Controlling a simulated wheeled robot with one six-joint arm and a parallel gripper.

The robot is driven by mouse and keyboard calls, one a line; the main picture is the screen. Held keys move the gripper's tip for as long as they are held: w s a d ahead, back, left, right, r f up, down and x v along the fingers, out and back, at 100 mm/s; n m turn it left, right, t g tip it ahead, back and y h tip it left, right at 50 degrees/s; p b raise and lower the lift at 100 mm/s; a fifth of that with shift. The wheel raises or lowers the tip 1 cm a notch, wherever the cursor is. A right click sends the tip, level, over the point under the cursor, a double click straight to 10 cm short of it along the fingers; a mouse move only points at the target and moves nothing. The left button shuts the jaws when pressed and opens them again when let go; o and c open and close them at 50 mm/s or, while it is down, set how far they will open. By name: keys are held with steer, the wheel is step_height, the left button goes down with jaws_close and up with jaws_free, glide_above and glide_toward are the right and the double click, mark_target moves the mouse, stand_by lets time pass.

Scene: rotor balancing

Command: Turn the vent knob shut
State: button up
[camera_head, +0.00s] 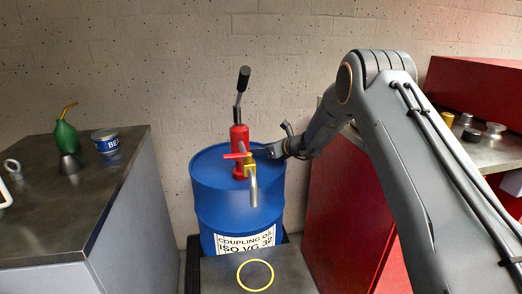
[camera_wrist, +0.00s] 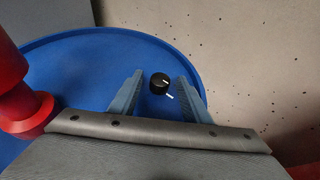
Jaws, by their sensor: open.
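The vent knob (camera_wrist: 158,83) is a small black round knob on top of the blue drum (camera_wrist: 80,55). A white line on the knob points right. A separate white mark lies on the drum just below and to the right of it. In the wrist view my gripper (camera_wrist: 161,79) is open, with one finger on each side of the knob and a gap on both sides. In the head view my gripper (camera_head: 262,152) is over the right part of the drum (camera_head: 212,190). The knob cannot be made out there.
A red hand pump (camera_head: 239,138) with a black-tipped lever and brass spout stands on the drum, close left of my gripper; its red part (camera_wrist: 25,105) shows in the wrist view. A bench (camera_head: 90,190) with a green oil can (camera_head: 65,138) and a tin (camera_head: 105,141) is left. A red cabinet (camera_head: 335,215) is right.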

steer(key=c, duration=1)
steer(key=shift+c, duration=0.2)
steer(key=shift+w, duration=0.1)
steer(key=shift+w+d+f+n+g+y+b, duration=0.15)
steer(key=shift+n+g+y+b, duration=0.6)
steer(key=shift+b, duration=0.4)
steer(key=n+g+b, duration=0.1)
steer(key=b, duration=0.1)
steer(key=n+g+y+b, duration=0.1)
steer(key=b, duration=0.1)
steer(key=shift+w+n+g, duration=0.2)
steer(key=shift+n+g, duration=0.05)
steer(key=shift+n, duration=0.1)
steer(key=n+g+b, duration=0.2)
steer(key=g+b, duration=0.1)
steer(key=b, duration=0.3)
steer(key=shift+w+d+y, duration=0.1)
steer(key=shift+w+y, duration=0.05)
steer(key=shift+y, duration=0.2)
steer(key=shift+n+g+b, duration=0.4)
steer(key=shift+n+b, duration=0.2)
steer(key=shift+b, duration=0.65)
steer(key=shift+r, duration=0.2)
